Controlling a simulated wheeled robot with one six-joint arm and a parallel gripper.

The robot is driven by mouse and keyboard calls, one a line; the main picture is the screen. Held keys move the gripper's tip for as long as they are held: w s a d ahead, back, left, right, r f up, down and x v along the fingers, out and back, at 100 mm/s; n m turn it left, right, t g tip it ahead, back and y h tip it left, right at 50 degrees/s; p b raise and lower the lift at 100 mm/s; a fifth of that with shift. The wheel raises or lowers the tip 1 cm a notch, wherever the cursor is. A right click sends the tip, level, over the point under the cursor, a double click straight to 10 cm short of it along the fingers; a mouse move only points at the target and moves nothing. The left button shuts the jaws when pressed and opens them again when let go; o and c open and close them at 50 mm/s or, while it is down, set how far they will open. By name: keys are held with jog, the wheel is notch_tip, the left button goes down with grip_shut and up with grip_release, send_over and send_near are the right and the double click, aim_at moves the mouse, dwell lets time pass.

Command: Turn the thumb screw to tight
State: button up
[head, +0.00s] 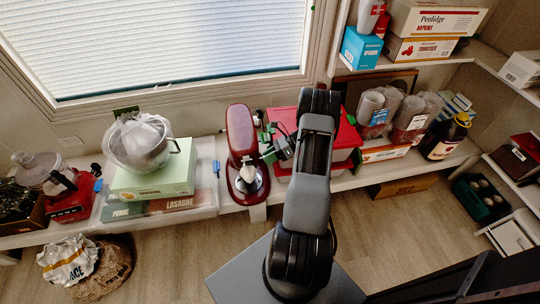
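A red stand mixer (241,140) stands on the shelf below the window, with a pale bowl or attachment at its near end. The thumb screw cannot be made out clearly; a small dark part (258,116) shows at the mixer's upper right side. My gripper (268,143) is just right of the mixer head, pointing left towards it, with green parts at its fingers. I cannot tell whether it touches the mixer or holds anything, as the fingers are small here.
A metal bowl (138,143) on a green box (158,178) stands left of the mixer. Red-lidded containers (343,135) stand close behind my arm. Clear jars (408,113) and a dark bottle (446,137) are further right. Sacks (70,259) lie on the floor at left.

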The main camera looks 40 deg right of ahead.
jog(key=o, duration=0.4)
jog(key=shift+d+r, duration=0.1)
jog(key=shift+c, duration=0.2)
jog(key=shift+w, duration=0.1)
jog(key=p+v, duration=0.1)
jog(key=v, duration=1.3)
